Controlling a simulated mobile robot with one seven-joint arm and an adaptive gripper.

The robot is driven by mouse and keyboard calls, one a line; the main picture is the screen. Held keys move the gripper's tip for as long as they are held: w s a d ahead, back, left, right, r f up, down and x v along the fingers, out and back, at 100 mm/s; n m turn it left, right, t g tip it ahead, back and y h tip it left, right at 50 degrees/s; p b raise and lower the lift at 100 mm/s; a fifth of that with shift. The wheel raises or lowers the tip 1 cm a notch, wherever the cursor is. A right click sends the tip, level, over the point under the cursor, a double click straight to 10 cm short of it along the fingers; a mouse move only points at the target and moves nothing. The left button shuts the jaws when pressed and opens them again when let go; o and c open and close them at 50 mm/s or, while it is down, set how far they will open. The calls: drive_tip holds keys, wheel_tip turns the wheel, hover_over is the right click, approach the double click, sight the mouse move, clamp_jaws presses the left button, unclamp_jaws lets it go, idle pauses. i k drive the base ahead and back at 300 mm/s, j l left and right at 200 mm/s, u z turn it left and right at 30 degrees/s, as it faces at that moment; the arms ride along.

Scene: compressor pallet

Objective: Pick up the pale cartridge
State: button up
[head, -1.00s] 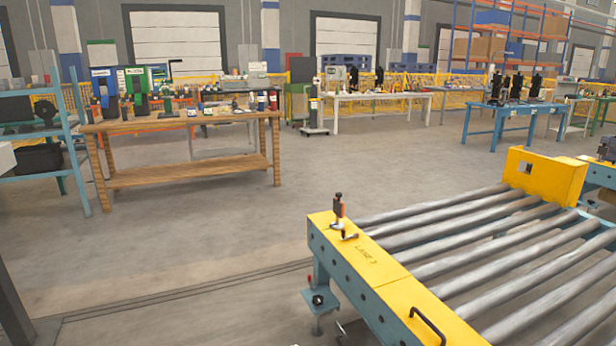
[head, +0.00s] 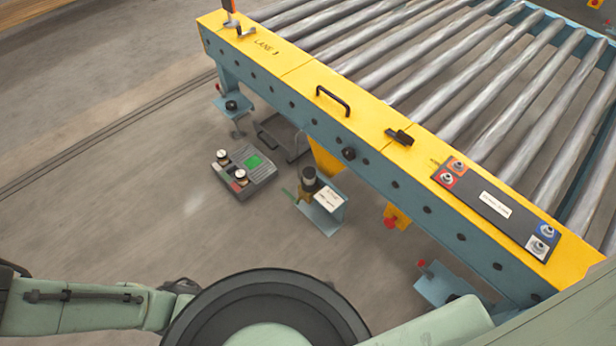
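I cannot make out a pale cartridge in the head view. My gripper is not in view. Pale green parts of my own body and a large black round part fill the bottom edge and hide the floor there. On the floor left of the conveyor lies a grey box (head: 246,176) with a green panel and two round knobs. Beside it, under the conveyor's edge, a dark-topped cylinder (head: 310,181) stands at a blue bracket with a white label (head: 329,199).
A roller conveyor with a yellow side rail (head: 291,69) marked LANE 3 runs diagonally. A black handle (head: 333,101) and a dark button panel (head: 496,210) stand on the rail. A red button (head: 391,222) hangs below it. The floor at left (head: 110,190) is clear.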

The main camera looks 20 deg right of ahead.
sight(309, 172)
drive_tip(key=i+j, duration=0.15)
drive_tip(key=i, duration=0.35)
drive_tip(key=i+j+z, duration=0.15)
drive_tip(key=i, duration=0.35)
drive_tip(key=z, duration=1.95)
drive_tip(key=j, duration=0.1)
